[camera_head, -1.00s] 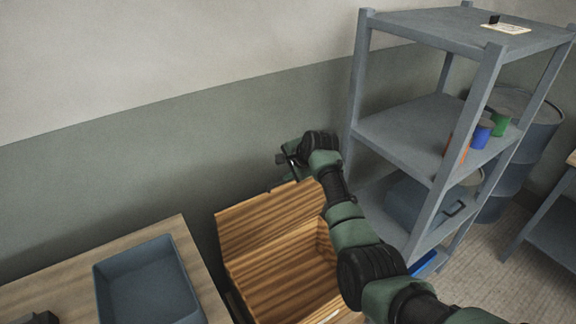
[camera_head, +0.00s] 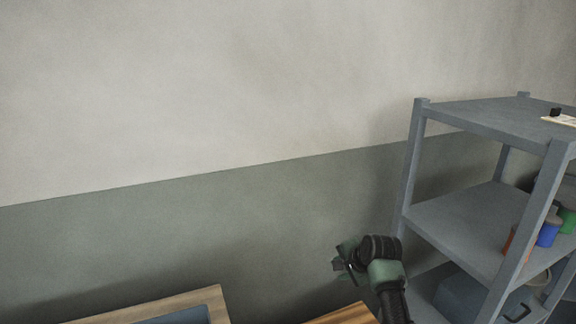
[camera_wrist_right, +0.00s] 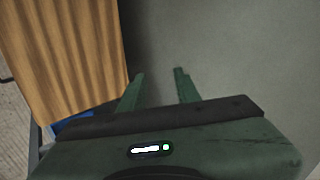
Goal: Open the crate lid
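The wooden crate lid shows only as a small corner (camera_head: 345,314) at the bottom edge of the head view; the rest of the crate is out of that frame. In the right wrist view the wood-grained panel, which looks like the lid (camera_wrist_right: 65,55), stands at the upper left, beside my fingers. My right gripper (camera_head: 344,261) is above and behind the lid's top edge, near the wall. In the right wrist view my right gripper (camera_wrist_right: 160,86) has its two fingers apart with nothing between them. My left gripper is not in view.
A grey shelf unit (camera_head: 475,230) with coloured cans (camera_head: 549,231) stands close to the right of my right arm. The green and white wall (camera_head: 200,240) is behind. A wooden table (camera_head: 185,302) with a blue-grey tray (camera_head: 185,316) is at bottom left.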

